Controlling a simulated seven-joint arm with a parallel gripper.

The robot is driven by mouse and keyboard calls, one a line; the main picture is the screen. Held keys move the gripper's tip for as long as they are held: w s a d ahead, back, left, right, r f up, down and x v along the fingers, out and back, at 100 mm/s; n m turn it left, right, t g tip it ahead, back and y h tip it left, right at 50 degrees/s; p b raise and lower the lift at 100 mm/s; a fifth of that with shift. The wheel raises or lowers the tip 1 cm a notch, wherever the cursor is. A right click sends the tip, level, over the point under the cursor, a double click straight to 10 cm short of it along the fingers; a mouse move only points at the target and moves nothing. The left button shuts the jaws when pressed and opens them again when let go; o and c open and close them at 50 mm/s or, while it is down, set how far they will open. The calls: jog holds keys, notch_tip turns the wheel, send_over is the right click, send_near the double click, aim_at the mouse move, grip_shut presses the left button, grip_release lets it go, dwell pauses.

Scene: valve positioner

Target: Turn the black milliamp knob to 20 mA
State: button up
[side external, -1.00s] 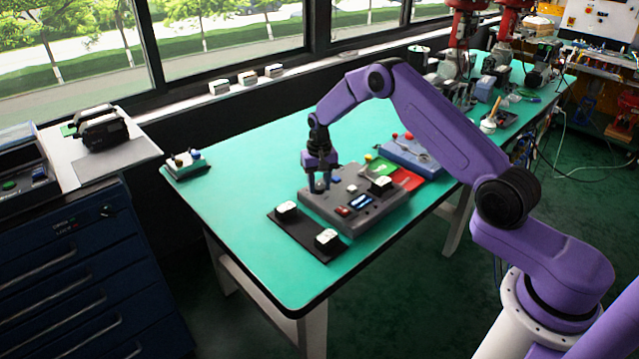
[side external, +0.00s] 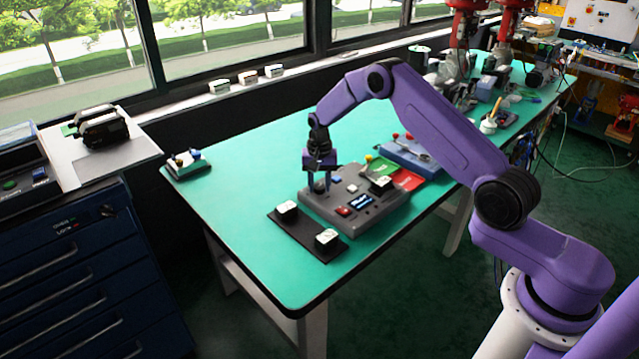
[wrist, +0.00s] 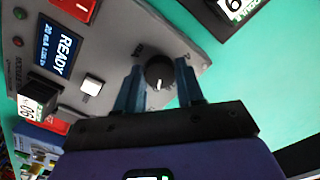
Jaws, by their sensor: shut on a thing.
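The black milliamp knob (wrist: 159,72) sits on the grey control box (side external: 385,214) and has a white pointer line, which points toward the bottom of the wrist view. The scale marks around it are too small to read. My gripper (wrist: 158,82) points down at the box, its two blue fingers on either side of the knob and shut on it. In the side view my gripper (side external: 319,188) stands at the box's left end, mostly hiding the knob. The box's display (wrist: 60,52) reads READY with a smaller line that seems to begin "20 mA".
A white button (wrist: 92,86) and a black block with a white label (wrist: 38,98) are near the knob. A dark mat (side external: 305,240) with two white-topped blocks lies in front of the box. Red and green cards (side external: 407,179) and a blue box lie behind.

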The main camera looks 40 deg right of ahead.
aim_at(319, 187)
jog(key=o, duration=1)
jog(key=shift+o, duration=0.2)
notch_tip(319, 187, up, 18)
jog(key=shift+f, duration=0.2)
jog(key=s+a+r+n, duration=0.3)
jog(key=s+a+n, duration=0.2)
jog(key=s+a, duration=0.35)
jog(key=s+a+r+n, duration=0.3)
jog(key=s+a+n, duration=0.3)
jog(key=s, duration=0.4)
jog(key=s+d+n, duration=0.1)
jog(key=s+n, duration=0.2)
jog(key=s, duration=0.6)
jog(key=s+d+f+n, duration=0.1)
jog(key=s+d+n, duration=0.1)
jog(key=s, duration=0.6)
jog(key=s+d+f+n, duration=0.1)
jog(key=s+n, duration=0.4)
jog(key=s, duration=0.4)
jog(key=shift+s+d+f, duration=0.15)
jog(key=shift+s+d, duration=0.1)
jog(key=shift+s, duration=0.1)
